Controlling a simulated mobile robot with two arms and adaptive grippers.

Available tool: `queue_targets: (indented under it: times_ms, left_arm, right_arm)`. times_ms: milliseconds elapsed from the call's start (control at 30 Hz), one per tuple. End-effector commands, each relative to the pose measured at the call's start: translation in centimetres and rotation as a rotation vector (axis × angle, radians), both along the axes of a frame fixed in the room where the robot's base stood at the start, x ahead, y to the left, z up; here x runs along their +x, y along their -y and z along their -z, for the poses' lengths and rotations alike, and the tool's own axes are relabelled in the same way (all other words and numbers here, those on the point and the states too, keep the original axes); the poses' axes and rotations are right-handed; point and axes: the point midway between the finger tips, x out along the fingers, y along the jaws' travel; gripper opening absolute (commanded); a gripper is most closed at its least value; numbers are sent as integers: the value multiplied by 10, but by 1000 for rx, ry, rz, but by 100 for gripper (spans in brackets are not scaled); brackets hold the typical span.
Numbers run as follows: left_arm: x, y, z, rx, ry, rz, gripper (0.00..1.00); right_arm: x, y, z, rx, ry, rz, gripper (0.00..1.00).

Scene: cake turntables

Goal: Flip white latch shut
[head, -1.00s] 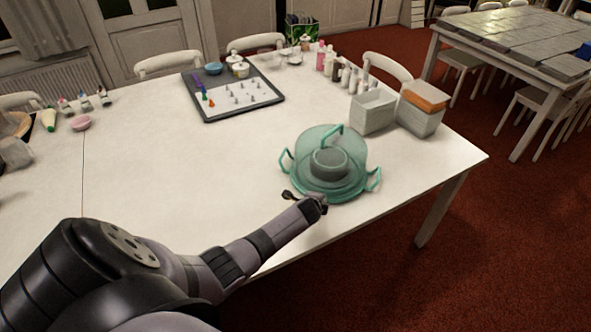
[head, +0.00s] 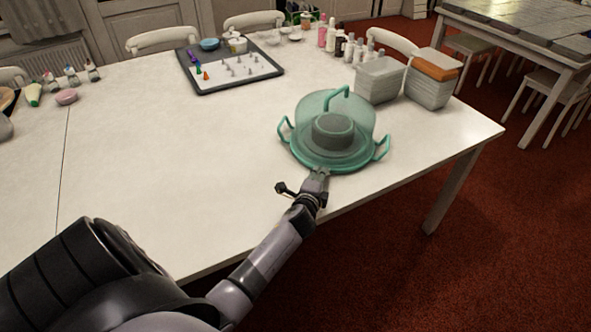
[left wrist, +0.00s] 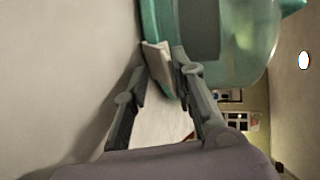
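A clear teal cake carrier (head: 333,112) with a domed lid, top handle and side handles stands near the table's front edge, a dark round cake inside. The white latch (left wrist: 158,66) shows in the left wrist view against the carrier's teal rim (left wrist: 149,25); I cannot make it out in the head view. My left gripper (head: 319,172) is at the carrier's front rim. In the left wrist view my left gripper (left wrist: 160,70) has its fingers apart, with the latch at the gap between the tips; contact is unclear. My right gripper is out of view.
Grey boxes (head: 379,80), one orange-topped (head: 435,77), stand behind the carrier to the right. A dark tray (head: 230,66) with small pieces and several bottles (head: 350,45) are at the back. The white table (head: 170,150) is clear left of the carrier.

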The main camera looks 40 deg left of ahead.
Motion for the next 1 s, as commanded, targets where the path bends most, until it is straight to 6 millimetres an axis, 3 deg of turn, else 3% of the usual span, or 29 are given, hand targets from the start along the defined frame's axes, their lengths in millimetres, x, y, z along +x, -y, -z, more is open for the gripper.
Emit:
queue_targets:
  times_ms: [33,100,267,1000]
  left_arm:
    - [-1,1,10,5,16,-1,24]
    - [-1,1,11,13,39,-2,24]
    - [-31,13,-6,16,39,1,24]
    - [-162,66,-40,-5,36,-11,24]
  right_arm:
    - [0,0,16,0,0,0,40]
    - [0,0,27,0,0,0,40]
    - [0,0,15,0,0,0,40]
    - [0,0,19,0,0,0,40]
